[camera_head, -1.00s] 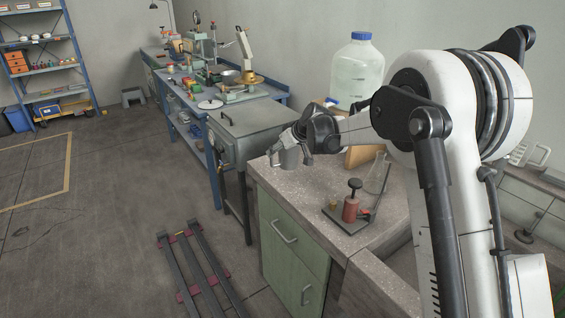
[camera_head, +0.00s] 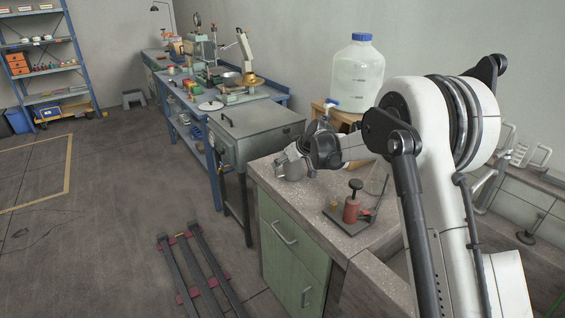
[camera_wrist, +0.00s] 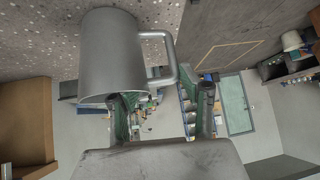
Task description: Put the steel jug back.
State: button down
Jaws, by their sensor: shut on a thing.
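The steel jug (camera_head: 287,168) is a small grey metal cup at the far left corner of the speckled bench top (camera_head: 318,211). In the wrist view the jug (camera_wrist: 110,58) fills the upper left, with its loop handle on the right side. My gripper (camera_head: 305,163) is at the jug's right side in the head view, shut on it. In the wrist view my gripper's fingers (camera_wrist: 165,103) are apart, the left one partly hidden behind the jug. I cannot tell whether the jug's base touches the bench.
A red hand-press (camera_head: 351,208) stands on the bench to the right of the jug. A large water bottle (camera_head: 358,73) with a blue cap stands on a wooden stand (camera_head: 338,115) behind. A grey metal box (camera_head: 255,128) adjoins on the left. Bench top in front of the jug is clear.

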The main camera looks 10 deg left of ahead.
jog(key=c, duration=1)
grip_release()
jog(key=shift+c, duration=0.2)
jog(key=shift+r, duration=0.2)
jog(key=s+d+r+m+h+p, duration=0.1)
jog(key=s+d+r+m, duration=0.1)
jog(key=s+d+r, duration=1.2)
jog(key=s+d+r+m+t+h, duration=0.1)
jog(key=s+d+r, duration=0.2)
jog(key=s, duration=0.4)
jog(key=s+d+r+m+h, duration=0.1)
jog(key=s+d+r, duration=0.15)
jog(key=s, duration=0.45)
jog(key=s+d+f+m+h, duration=0.1)
jog(key=s+d+f, duration=0.1)
jog(key=s, duration=0.6)
jog(key=s+d+f+m+h, duration=0.1)
jog(key=s+d, duration=0.3)
jog(key=s, duration=0.4)
jog(key=s+d+f+m+h, duration=0.1)
jog(key=s+d+f+m, duration=0.2)
jog(key=s, duration=0.5)
jog(key=shift+s+d+t+h, duration=0.15)
jog(key=shift+d+t+h, duration=0.15)
jog(key=shift+h, duration=0.1)
